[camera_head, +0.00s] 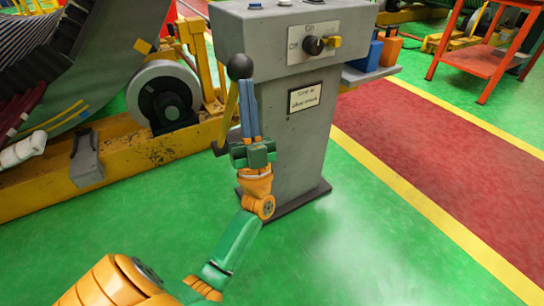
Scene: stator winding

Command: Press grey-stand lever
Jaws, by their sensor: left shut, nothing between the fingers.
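The grey stand (305,150) is a control pedestal in the upper middle of the head view. Its lever has a black ball knob (239,66) and a yellow shaft on the stand's left side. My left gripper (248,84) points up, with its blue fingers shut and empty. The fingertips are just below the knob and overlap the shaft in the picture; I cannot tell whether they touch it. The lower part of the lever is partly hidden behind the gripper. My right gripper is not in view.
The stand's top carries a selector knob (314,45) and buttons. A yellow rail with a roller wheel (163,96) lies to the left. A red cart (482,60) stands at the upper right. Green floor (350,240) is free in front.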

